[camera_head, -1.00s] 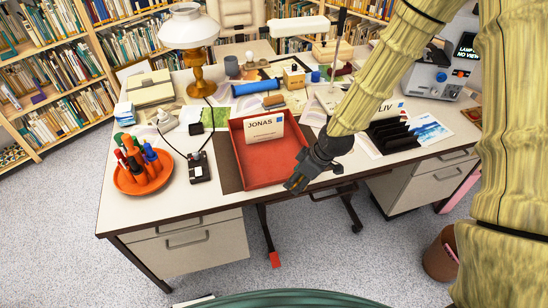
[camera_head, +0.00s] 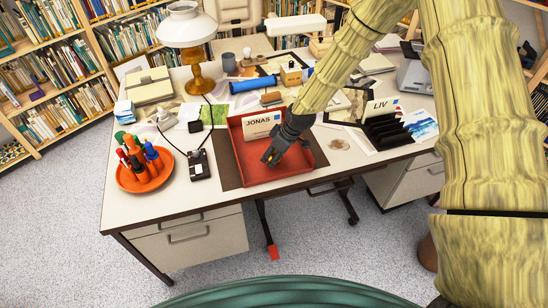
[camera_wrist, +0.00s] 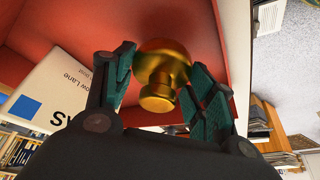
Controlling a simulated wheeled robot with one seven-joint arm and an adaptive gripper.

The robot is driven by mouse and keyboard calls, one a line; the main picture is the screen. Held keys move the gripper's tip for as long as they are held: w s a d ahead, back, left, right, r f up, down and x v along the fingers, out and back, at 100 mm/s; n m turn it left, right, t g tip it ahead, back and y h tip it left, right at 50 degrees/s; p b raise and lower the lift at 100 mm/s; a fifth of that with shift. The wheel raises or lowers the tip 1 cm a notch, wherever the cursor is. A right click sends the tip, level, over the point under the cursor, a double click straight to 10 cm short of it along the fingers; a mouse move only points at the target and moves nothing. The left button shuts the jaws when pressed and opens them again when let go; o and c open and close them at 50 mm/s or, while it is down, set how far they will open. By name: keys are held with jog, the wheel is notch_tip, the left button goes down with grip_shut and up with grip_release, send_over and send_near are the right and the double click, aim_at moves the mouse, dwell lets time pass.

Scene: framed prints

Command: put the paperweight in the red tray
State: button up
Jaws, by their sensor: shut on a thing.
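The paperweight (camera_wrist: 160,70) is a shiny brass, rounded knob-like piece. In the wrist view it sits between the green pads of my gripper (camera_wrist: 163,85), which is shut on it. In the head view my gripper (camera_head: 270,156) is over the red tray (camera_head: 258,174), and only a small glint of brass shows at its tips. The red tray's floor and wall fill the background of the wrist view. I cannot tell whether the paperweight touches the tray floor.
A card marked JONAS (camera_head: 262,125) stands at the tray's back. An orange dish of pens (camera_head: 145,172) and a black device (camera_head: 199,165) are to the left. A black sorter with a LIV card (camera_head: 382,106) is to the right. A lamp (camera_head: 188,45) stands behind.

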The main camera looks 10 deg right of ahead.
jog(key=shift+f+p, duration=0.5)
jog(key=shift+f, duration=0.85)
jog(key=shift+f, duration=0.1)
jog(key=o, duration=1.3)
jog(key=shift+o, duration=0.2)
jog(key=b+v, duration=0.2)
jog(key=v, duration=1)
jog(key=shift+w+a, duration=0.1)
